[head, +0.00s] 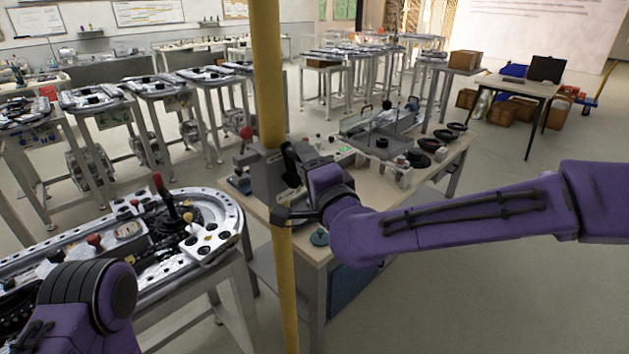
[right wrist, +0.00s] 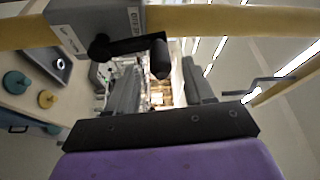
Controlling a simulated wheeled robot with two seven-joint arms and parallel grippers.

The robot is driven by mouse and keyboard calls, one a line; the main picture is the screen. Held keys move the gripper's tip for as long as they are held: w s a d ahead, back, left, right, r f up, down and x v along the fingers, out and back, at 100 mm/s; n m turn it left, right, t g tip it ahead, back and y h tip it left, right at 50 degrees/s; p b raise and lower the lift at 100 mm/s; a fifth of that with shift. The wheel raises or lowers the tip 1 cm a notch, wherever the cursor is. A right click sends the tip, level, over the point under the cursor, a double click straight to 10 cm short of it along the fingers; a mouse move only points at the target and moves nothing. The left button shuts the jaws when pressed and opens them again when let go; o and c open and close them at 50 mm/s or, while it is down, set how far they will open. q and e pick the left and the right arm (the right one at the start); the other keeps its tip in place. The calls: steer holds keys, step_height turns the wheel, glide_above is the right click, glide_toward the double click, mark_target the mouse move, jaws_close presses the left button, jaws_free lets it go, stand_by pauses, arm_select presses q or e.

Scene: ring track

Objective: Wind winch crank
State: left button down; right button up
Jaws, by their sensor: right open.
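In the right wrist view a grey winch box (right wrist: 95,22) is fixed against a yellow pole. A black crank (right wrist: 132,47) runs from its hub on the box to a short, dark handle (right wrist: 160,60). My right gripper (right wrist: 160,78) is open, and the handle appears between its two fingers without visible contact on either side; depth is hard to tell. In the head view my right gripper (head: 284,190) is at the yellow pole (head: 268,90). The crank is not clearly seen there, behind pole and gripper. Only part of my left arm shows at lower left.
A workbench (head: 440,158) with jars, black dishes and small devices stands behind the pole. A ring-track table (head: 215,215) with levers is at left. A grey bent rod (right wrist: 265,85) shows right in the wrist view. The floor at right is clear.

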steer(key=b+v, duration=0.1)
steer(key=v, duration=0.5)
steer(key=shift+s, duration=0.25)
steer(key=shift+d, duration=0.15)
